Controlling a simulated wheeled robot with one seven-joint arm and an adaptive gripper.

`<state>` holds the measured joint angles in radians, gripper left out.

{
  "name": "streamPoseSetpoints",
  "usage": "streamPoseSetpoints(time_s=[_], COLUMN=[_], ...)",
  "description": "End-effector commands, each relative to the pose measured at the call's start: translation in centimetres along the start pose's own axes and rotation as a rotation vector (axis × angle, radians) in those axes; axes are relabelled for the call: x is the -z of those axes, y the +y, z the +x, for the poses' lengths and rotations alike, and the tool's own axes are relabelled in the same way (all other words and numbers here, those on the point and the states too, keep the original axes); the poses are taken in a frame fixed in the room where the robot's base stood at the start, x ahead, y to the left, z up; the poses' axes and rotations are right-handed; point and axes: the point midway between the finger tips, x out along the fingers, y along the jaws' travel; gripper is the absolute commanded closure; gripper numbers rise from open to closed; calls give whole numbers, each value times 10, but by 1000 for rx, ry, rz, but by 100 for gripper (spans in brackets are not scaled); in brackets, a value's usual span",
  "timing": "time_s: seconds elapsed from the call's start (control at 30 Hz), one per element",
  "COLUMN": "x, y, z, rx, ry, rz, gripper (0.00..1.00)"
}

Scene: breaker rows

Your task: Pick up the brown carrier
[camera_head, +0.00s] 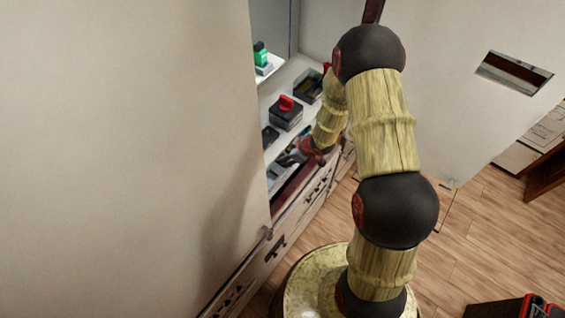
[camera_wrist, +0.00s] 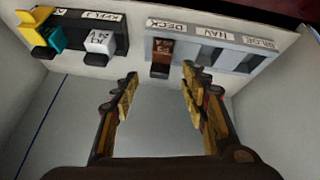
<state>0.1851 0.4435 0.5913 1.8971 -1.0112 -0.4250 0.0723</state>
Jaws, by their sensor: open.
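The brown carrier (camera_wrist: 161,52) sits in the leftmost slot of a grey rail (camera_wrist: 203,37), by the label DECK, in the wrist view. My gripper (camera_wrist: 160,73) is open, with one finger on each side of the carrier's column. The fingers appear short of the carrier, with nothing between them, and I cannot see any contact. In the head view my gripper (camera_head: 291,158) is small and partly hidden by the arm, low over the cabinet shelf. I cannot make out the brown carrier there.
The rail's other slots, by NAV and BILGE, look empty. A black rail (camera_wrist: 75,30) to the left holds yellow, teal and white (camera_wrist: 100,42) carriers. In the head view, a black box with a red knob (camera_head: 286,104) and a dark tray (camera_head: 308,86) stand on the shelf between pale walls.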

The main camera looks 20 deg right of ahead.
Motion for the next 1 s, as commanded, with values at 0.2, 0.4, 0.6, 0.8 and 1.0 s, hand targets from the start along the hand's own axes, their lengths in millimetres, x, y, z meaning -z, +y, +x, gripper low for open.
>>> streamPoseSetpoints(time_s=[0.2,0.4,0.6,0.8,1.0], x=[0,0,0,0,0], y=[0,0,1,1,0], z=[19,20,20,20,20], rx=[0,-1,-1,-1,0], ry=[0,0,0,0,0], rz=[-1,-1,-1,-1,-1], gripper=[55,55,66,77,88])
